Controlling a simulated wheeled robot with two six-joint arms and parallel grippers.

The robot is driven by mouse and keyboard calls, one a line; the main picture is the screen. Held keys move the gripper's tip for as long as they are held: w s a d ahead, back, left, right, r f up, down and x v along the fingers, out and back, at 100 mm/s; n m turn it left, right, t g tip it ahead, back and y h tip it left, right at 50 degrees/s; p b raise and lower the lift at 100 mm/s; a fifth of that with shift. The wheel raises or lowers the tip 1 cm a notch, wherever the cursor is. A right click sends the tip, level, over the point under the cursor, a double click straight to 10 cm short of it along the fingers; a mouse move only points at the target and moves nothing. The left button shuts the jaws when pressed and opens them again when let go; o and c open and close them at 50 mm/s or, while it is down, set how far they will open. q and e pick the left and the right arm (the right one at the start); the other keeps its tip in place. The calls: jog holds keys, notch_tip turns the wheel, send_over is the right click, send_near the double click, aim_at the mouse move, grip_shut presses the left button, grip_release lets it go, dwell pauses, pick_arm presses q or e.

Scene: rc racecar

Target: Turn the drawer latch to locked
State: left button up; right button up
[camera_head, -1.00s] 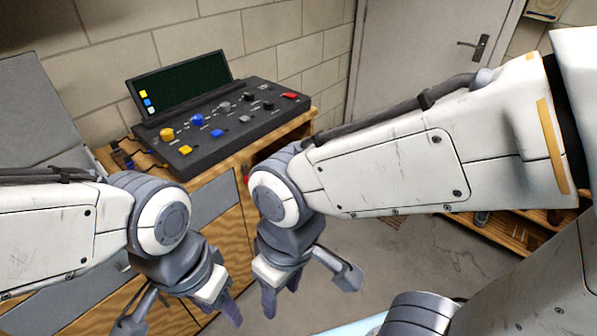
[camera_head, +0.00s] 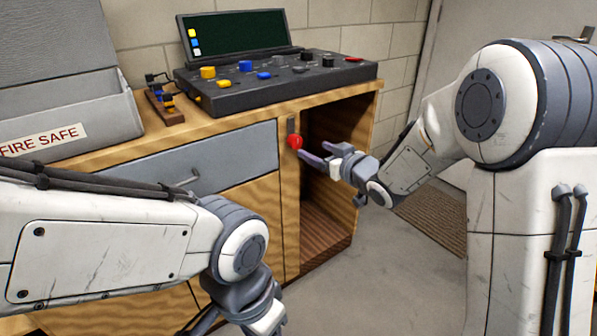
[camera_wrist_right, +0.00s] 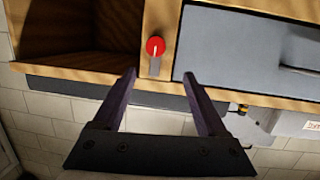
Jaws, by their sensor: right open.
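The drawer latch (camera_head: 295,142) is a red round knob on a small grey plate, on the wooden post between the grey drawer front (camera_head: 235,150) and an open compartment. In the right wrist view the knob (camera_wrist_right: 155,47) shows a pale mark running roughly along the plate. My right gripper (camera_head: 313,152) is open and empty, its fingers pointing at the latch from the right. In the right wrist view the knob lies just beyond the gap between the fingertips (camera_wrist_right: 159,73), apart from them. My left gripper (camera_head: 262,318) is low at the bottom edge, its fingers mostly cut off.
A black control console (camera_head: 275,92) with coloured knobs stands on the wooden cabinet top. A grey box marked FIRE SAFE (camera_head: 100,115) is at the left. The open compartment (camera_head: 330,205) and clear floor (camera_head: 390,260) lie right of and below the latch.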

aim_at(298, 142)
jog(key=w+a+f+b, duration=0.1)
jog(key=w, duration=0.2)
jog(key=w+a+f+y+b, duration=0.1)
jog(key=w+a+b, duration=0.1)
jog(key=w, duration=0.1)
jog(key=w+a+f+t+y+b, duration=0.1)
jog(key=w, duration=0.2)
jog(key=shift+w+a+n+b, duration=0.3)
jog(key=shift+w+n+b, duration=0.05)
jog(key=shift+n, duration=0.05)
pick_arm(q)
notch_tip(298, 142, down, 7)
jog(key=shift+r, duration=0.2)
pick_arm(e)
grip_shut()
